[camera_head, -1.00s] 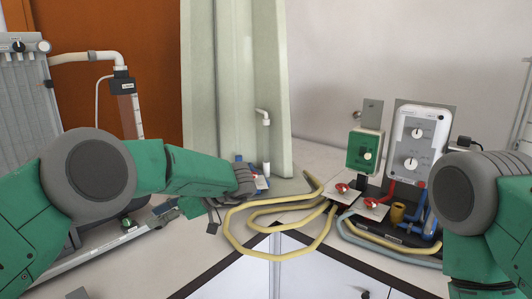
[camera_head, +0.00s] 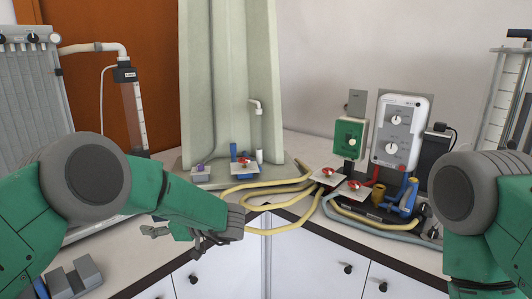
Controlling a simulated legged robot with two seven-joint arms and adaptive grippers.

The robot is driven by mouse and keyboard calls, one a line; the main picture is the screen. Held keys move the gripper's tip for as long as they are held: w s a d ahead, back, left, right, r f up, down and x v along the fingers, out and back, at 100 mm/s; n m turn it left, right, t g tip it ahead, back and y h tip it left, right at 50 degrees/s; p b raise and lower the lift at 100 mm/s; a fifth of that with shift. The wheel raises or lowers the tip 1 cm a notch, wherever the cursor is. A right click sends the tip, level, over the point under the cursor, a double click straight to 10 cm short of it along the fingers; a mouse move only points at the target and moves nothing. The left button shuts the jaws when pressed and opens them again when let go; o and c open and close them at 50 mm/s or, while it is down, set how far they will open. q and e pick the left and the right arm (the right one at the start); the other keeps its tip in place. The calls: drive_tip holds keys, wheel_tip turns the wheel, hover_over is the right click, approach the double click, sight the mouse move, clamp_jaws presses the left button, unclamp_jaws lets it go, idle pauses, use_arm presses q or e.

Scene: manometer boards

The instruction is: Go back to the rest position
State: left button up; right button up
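My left arm comes in from the left, its green forearm slanting down to the right. My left gripper (camera_head: 178,240) is mostly hidden behind and below the forearm; dark and grey finger parts show under it, with nothing visibly held. It hangs in front of the left counter, apart from the yellow hoses. My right arm stands at the right edge with its grey joint; its gripper is outside the picture. The manometer boards stand behind: a tall pale panel (camera_head: 229,80) in the middle, and a white two-dial unit (camera_head: 401,130) with a green box (camera_head: 348,138) at right.
Yellow hoses (camera_head: 270,205) loop over the corner of the counter, near my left wrist. Red-handled valves (camera_head: 327,172) and blue fittings (camera_head: 404,195) sit at right. A grey tube board (camera_head: 30,100) stands at far left. White cabinets (camera_head: 218,270) are below.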

use_arm(q)
drive_tip(key=f+m+t+h+b, duration=0.1)
drive_tip(key=f+m+t, duration=0.1)
drive_tip(key=f, duration=0.2)
drive_tip(key=s+f+m+t+h+b, duration=0.1)
drive_tip(key=f+m+t+h, duration=0.1)
drive_tip(key=f, duration=0.3)
drive_tip(key=s+f+m+t+h+b, duration=0.1)
drive_tip(key=f+m+t, duration=0.2)
drive_tip(key=f+m, duration=0.1)
drive_tip(key=shift+f, duration=0.45)
drive_tip(key=s+f+m+g+h+b, duration=0.5)
drive_tip(key=s+f+m+h, duration=0.3)
drive_tip(key=s+f, duration=1.4)
drive_tip(key=s+r+g+h+b, duration=0.1)
drive_tip(key=s+g+h, duration=0.2)
drive_tip(key=s, duration=1.7)
drive_tip(key=shift+g+b, duration=0.35)
drive_tip(key=shift+g, duration=0.75)
drive_tip(key=shift+w, duration=0.2)
